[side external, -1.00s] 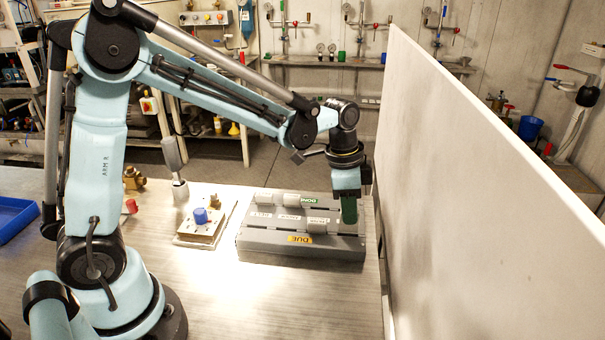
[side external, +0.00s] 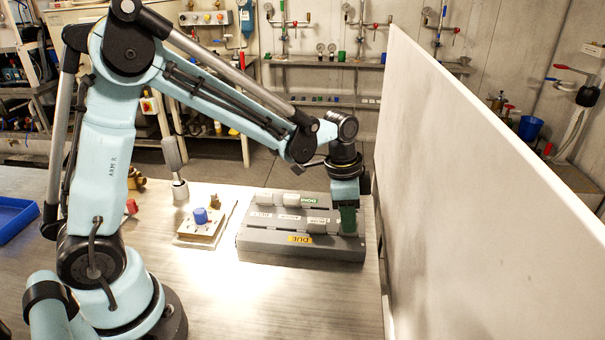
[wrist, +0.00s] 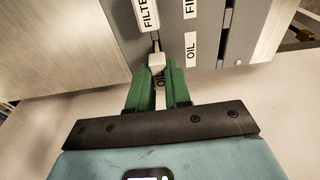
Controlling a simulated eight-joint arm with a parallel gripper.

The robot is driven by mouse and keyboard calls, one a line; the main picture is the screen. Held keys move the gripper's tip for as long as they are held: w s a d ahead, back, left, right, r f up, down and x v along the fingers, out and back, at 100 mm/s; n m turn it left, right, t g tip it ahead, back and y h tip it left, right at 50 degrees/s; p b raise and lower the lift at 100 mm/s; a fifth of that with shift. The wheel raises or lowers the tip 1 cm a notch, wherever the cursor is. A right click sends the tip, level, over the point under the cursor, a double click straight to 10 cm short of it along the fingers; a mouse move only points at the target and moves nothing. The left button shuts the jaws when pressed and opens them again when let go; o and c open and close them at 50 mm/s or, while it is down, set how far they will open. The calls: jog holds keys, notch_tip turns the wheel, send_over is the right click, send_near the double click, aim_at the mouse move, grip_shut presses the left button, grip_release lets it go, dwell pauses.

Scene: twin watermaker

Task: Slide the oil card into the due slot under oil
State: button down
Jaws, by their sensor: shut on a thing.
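My gripper (side external: 347,222) has green fingers, low over the right end of the grey rack (side external: 258,243). In the wrist view, my gripper (wrist: 158,88) is shut on the oil card (wrist: 157,62), a small white piece with partly hidden lettering between the fingers. An orange DUE label (side external: 300,239) is on the rack's front side, and a green DONE label (side external: 309,201) is towards the back. The fingers hide the card's lower part, and I cannot tell whether it is in a slot.
A pale card (side external: 317,225) stands in the rack left of my gripper, and others (side external: 263,198) stand towards the back. A white panel (side external: 470,190) rises close on the right. A box with a blue knob (side external: 201,216) is left of the rack. The front table is clear.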

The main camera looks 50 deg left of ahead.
jog(key=shift+f, duration=0.5)
jog(key=c, duration=1)
grip_release()
jog(key=r, duration=0.4)
jog(key=s+a+r, duration=0.1)
jog(key=r, duration=0.7)
jog(key=shift+s+a, duration=0.15)
jog(key=s+a+n+t, duration=0.1)
jog(key=s+n+t, duration=0.1)
jog(key=s+n, duration=0.1)
jog(key=s+a+f+n+t, duration=0.1)
jog(key=s+n+t, duration=0.1)
jog(key=s+n, duration=0.1)
jog(key=s+a+f+n+t+y, duration=0.1)
jog(key=s+n, duration=0.2)
jog(key=s, duration=0.2)
jog(key=shift+s+a+f+t, duration=0.15)
jog(key=shift+s+a+t, duration=0.15)
jog(key=shift+t, duration=0.1)
